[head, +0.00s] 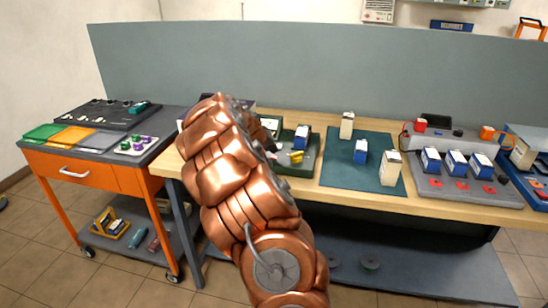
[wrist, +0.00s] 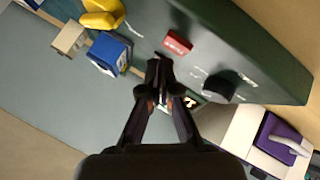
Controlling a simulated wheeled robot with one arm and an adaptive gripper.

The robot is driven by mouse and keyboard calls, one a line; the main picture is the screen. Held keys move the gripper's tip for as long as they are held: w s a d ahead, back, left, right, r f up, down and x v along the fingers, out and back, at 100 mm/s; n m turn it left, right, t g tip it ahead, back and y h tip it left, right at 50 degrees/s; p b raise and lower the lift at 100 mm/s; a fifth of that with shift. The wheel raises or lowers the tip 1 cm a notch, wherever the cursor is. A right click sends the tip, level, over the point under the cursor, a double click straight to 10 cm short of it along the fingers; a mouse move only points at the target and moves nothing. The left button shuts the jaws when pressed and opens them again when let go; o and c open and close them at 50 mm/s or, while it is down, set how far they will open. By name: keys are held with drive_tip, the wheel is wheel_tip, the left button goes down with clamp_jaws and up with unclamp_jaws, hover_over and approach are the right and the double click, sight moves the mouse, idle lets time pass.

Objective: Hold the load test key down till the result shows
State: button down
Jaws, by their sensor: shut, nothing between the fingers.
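The tester is a dark green box, partly hidden behind my copper arm in the head view (head: 306,165); its panel fills the top of the wrist view (wrist: 262,45). On the panel are a red key (wrist: 178,42) with small pale lettering too blurred to read, a black knob (wrist: 219,86) and a small display (wrist: 193,101), partly covered by my fingers. A bright screen (head: 272,124) shows beside my arm in the head view; its text is unreadable. My gripper (wrist: 160,76) is shut and empty, its tips just below the red key in the picture. I cannot tell whether they touch the panel.
A purple object (wrist: 281,138) lies at lower right. On the bench, a green mat (head: 335,172) holds several batteries, and a grey station (head: 460,200) stands right. An orange cart (head: 95,178) stands left.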

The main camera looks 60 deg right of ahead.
sight(272, 157)
drive_tip(key=shift+f+b, duration=0.85)
drive_tip(key=shift+b, duration=0.2)
idle(1.3)
drive_tip(key=shift+r, duration=0.1)
idle(2.8)
drive_tip(key=shift+r, duration=0.75)
drive_tip(key=shift+r, duration=0.1)
drive_tip(key=shift+r+p, duration=0.45)
drive_tip(key=shift+r, duration=1.95)
drive_tip(key=shift+s, duration=0.1)
